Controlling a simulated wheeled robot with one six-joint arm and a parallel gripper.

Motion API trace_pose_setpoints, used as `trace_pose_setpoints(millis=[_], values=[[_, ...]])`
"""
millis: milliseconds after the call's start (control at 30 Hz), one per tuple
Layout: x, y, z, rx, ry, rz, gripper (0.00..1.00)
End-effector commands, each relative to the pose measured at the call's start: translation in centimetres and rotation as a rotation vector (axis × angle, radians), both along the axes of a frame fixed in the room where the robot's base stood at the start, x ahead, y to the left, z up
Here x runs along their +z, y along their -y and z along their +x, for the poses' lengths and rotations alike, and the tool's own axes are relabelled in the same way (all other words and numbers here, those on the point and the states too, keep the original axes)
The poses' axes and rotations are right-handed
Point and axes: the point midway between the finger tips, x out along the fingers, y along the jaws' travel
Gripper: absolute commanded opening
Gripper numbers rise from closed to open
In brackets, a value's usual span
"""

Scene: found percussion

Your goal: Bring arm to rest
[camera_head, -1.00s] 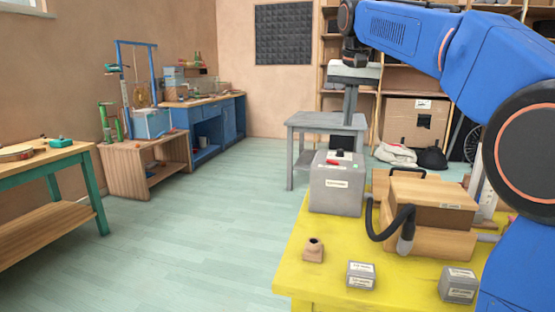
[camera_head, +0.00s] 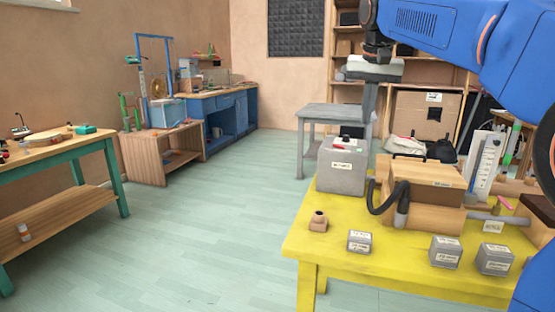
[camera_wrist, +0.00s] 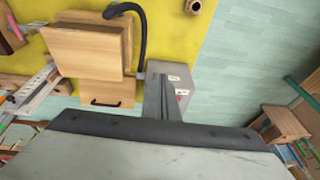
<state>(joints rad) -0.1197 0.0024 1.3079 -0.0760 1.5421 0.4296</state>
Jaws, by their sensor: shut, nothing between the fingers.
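My blue arm reaches across the upper right of the head view. My gripper (camera_head: 368,128) hangs from it, pointing down, with its grey fingers shut and nothing held. Its lower end appears just behind the top right of a grey box (camera_head: 341,172) with a red part on top. In the wrist view my shut gripper (camera_wrist: 161,84) points toward the same grey box (camera_wrist: 180,78) and covers part of it. I cannot tell the exact gap between them.
The yellow table (camera_head: 375,275) carries a wooden box (camera_head: 425,172) with a black hose (camera_head: 388,200), a small brown pot (camera_head: 318,222) and several small grey blocks (camera_head: 360,241). A grey stand (camera_head: 335,112) is behind. Open floor (camera_head: 215,220) lies left, before a green-legged bench (camera_head: 60,155).

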Motion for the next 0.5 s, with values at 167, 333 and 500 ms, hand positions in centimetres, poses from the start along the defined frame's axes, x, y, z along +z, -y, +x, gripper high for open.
trace_pose_setpoints(millis=[167, 333, 500], values=[[-1.0, 0.5, -2.0, 0.018, 0.004, -0.003, 0.0], [-2.5, 1.1, -4.7, 0.045, 0.013, -0.007, 0.0], [-5.3, 2.1, -9.0, 0.084, 0.026, -0.013, 0.0]])
